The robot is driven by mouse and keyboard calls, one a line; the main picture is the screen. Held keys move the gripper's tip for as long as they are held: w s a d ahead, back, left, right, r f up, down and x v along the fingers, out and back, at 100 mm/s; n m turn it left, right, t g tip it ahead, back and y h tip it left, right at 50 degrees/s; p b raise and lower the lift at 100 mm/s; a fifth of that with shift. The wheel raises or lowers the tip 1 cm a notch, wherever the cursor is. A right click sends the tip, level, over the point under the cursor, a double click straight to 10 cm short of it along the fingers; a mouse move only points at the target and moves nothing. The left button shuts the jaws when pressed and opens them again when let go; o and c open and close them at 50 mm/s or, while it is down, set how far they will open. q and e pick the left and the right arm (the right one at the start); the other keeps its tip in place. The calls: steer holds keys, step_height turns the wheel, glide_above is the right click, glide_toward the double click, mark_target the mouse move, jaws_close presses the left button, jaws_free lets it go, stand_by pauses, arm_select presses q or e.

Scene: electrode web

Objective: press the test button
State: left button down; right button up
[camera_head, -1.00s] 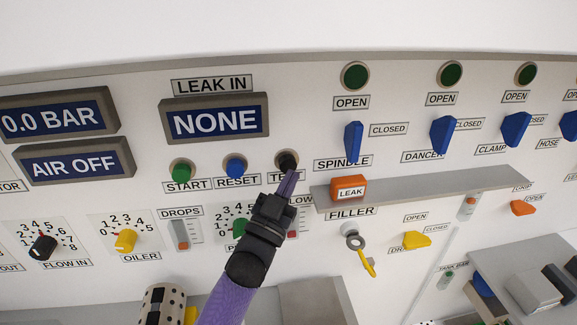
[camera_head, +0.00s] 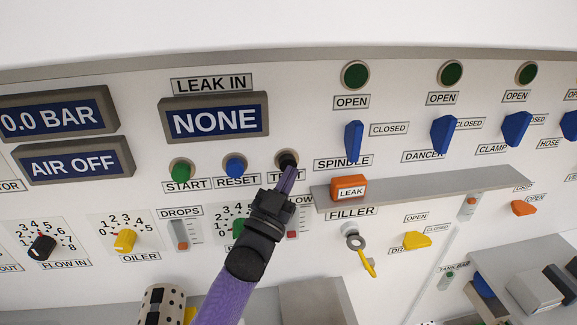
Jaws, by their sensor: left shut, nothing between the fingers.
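The test button (camera_head: 287,158) is a black round button in a metal ring, above a label partly hidden by my gripper. My left gripper (camera_head: 289,170) is shut and empty. Its purple fingertips are at the lower edge of the black button in the picture; I cannot tell whether they touch it. My right gripper is not in view.
A green START button (camera_head: 181,170) and a blue RESET button (camera_head: 235,166) are to the left. A grey shelf (camera_head: 430,185) with an orange LEAK block (camera_head: 349,187) juts out to the right. The display above reads NONE (camera_head: 214,122).

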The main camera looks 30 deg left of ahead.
arm_select(q)
steer(key=shift+w+a+b, duration=0.35)
steer(key=shift+w+a, duration=0.1)
steer(key=shift+w, duration=0.1)
stand_by(0.7)
steer(key=shift+s+d, duration=0.1)
steer(key=shift+s+d+p, duration=0.65)
steer(key=shift+s+p, duration=0.05)
steer(key=shift+s, duration=0.15)
steer(key=s+d+p, duration=0.1)
steer(key=s, duration=0.1)
steer(key=s+d+p, duration=0.1)
steer(key=s+d, duration=0.1)
steer(key=shift+p, duration=0.3)
stand_by(0.7)
